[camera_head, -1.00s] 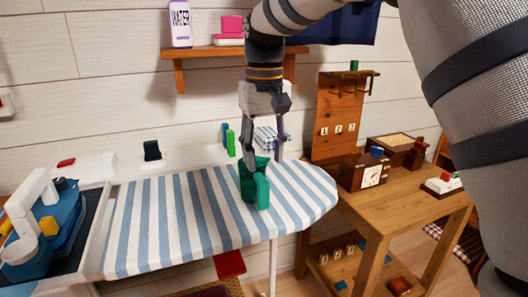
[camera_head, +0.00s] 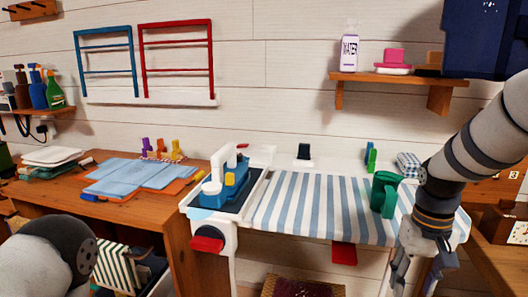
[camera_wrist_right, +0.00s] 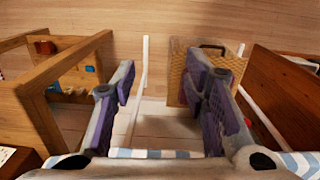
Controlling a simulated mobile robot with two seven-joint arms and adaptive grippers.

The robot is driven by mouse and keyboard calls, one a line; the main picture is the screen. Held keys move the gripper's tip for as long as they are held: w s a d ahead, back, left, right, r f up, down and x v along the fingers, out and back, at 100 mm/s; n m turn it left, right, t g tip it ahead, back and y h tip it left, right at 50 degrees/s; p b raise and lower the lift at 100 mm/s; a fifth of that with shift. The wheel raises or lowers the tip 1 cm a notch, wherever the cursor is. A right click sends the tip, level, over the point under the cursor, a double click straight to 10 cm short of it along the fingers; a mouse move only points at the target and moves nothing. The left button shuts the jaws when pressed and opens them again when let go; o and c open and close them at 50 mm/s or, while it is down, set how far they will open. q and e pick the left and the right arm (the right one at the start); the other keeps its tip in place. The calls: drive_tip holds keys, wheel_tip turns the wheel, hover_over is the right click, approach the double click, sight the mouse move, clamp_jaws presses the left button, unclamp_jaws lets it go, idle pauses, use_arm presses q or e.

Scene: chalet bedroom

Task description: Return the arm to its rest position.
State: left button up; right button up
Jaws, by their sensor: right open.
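My right arm comes in from the right in the head view. Its gripper (camera_head: 416,275) hangs fingers-down in front of the ironing board's near edge, low in the picture. In the right wrist view the gripper (camera_wrist_right: 172,100) has its two purple-padded fingers wide apart, with nothing between them but floor behind. A rounded grey part of my left arm shows at the lower left of the head view; the left gripper is out of frame. A green object (camera_head: 384,195) stands on the striped ironing board (camera_head: 310,207), behind the right gripper and apart from it.
A blue iron (camera_head: 232,182) sits at the board's left end. A wooden desk (camera_head: 120,215) with folded blue cloth (camera_head: 143,177) is at left. A wooden table (camera_wrist_right: 62,75) and a woven basket (camera_wrist_right: 190,80) flank the right gripper below. A wall shelf (camera_head: 395,78) is above.

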drive_tip(key=s+a+f+g, duration=0.1)
drive_tip(key=s+a+f, duration=0.2)
drive_tip(key=s+f, duration=1.45)
drive_tip(key=s+a+f, duration=0.1)
drive_tip(key=s+f, duration=0.1)
drive_tip(key=s, duration=0.6)
drive_tip(key=s+a+f+n, duration=0.1)
drive_tip(key=s+a+f, duration=0.1)
drive_tip(key=s, duration=0.7)
drive_tip(key=shift+s+f+n, duration=0.3)
drive_tip(key=shift+f, duration=0.05)
drive_tip(key=shift+a, duration=0.1)
